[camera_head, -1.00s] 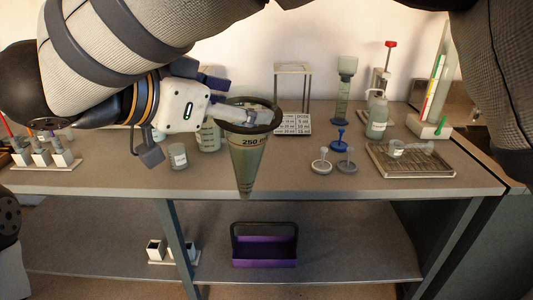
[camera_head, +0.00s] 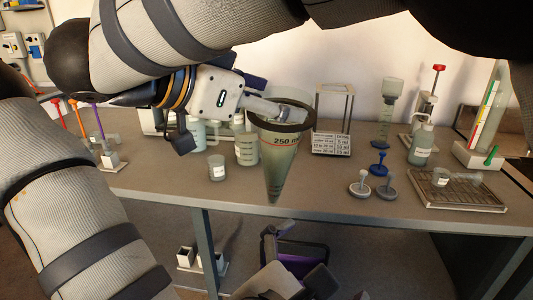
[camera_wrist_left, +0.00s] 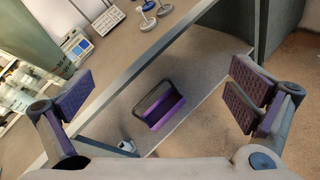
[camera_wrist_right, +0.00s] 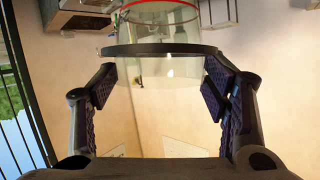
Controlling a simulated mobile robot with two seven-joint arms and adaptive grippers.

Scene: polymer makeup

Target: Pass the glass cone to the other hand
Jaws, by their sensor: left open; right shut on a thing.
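The glass cone (camera_head: 277,160) is a greenish clear cone with a dark rim and a "250" marking. It hangs point down in front of the bench. My right gripper (camera_head: 262,107) is shut on it near the rim. In the right wrist view the cone's glass (camera_wrist_right: 160,40) and dark rim show between the fingers. My left gripper (camera_head: 290,281) is open and empty, low at the bottom edge of the head view, below the cone and apart from it. In the left wrist view the cone (camera_wrist_left: 32,38) is at the upper left, outside the open fingers.
The bench (camera_head: 330,212) carries beakers, a bottle (camera_head: 421,143), small stands (camera_head: 360,184) and a wire tray (camera_head: 458,190) behind the cone. A purple caddy (camera_wrist_left: 163,108) sits on the shelf below. The space in front of the bench is free.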

